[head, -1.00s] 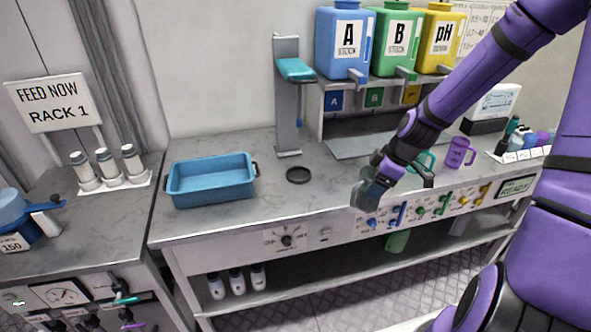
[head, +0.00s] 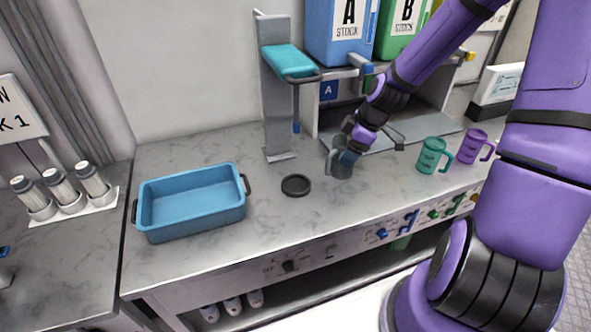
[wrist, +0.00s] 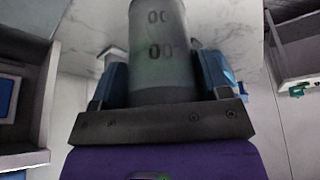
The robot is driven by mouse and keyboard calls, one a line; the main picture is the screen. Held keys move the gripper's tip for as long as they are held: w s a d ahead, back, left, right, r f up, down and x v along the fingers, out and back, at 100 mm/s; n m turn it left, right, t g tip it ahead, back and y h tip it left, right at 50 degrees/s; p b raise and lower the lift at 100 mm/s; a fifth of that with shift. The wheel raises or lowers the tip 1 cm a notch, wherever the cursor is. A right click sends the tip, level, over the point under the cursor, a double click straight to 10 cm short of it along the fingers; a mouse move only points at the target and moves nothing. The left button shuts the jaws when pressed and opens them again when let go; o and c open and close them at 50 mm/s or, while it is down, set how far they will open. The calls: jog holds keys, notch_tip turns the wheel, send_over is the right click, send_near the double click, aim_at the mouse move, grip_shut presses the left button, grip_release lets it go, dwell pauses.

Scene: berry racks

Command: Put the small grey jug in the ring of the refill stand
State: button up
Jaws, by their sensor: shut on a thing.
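The small grey jug (head: 338,157) is upright in my gripper (head: 350,156), just above or at the counter; I cannot tell if it touches. In the wrist view the jug (wrist: 160,45) shows dark printed marks, between the two blue fingers of my gripper (wrist: 162,72). The refill stand (head: 277,110) is a grey post with a teal head. The black ring (head: 296,185) lies flat and empty on the counter in front of it. The jug is to the right of the ring and slightly behind it.
A blue tub (head: 190,212) stands left of the ring. A green jug (head: 433,156) and a purple jug (head: 474,147) stand to the right. Stock containers A (head: 340,35) and B (head: 398,38) sit on a shelf behind. The counter between jug and ring is clear.

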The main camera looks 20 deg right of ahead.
jog(key=w+a+f, duration=0.2)
jog(key=a, duration=0.1)
jog(key=w+a+f, duration=0.2)
jog(key=a, duration=0.2)
jog(key=w+a+f, duration=0.2)
jog(key=a, duration=0.1)
jog(key=shift+a+f, duration=0.3)
jog(key=shift+f, duration=0.1)
jog(key=shift+w+a+f, duration=0.2)
jog(key=shift+w+f, duration=0.05)
jog(key=shift+f, duration=0.05)
jog(key=shift+f, duration=0.15)
jog(key=o, duration=1.2)
jog(key=shift+c, duration=0.2)
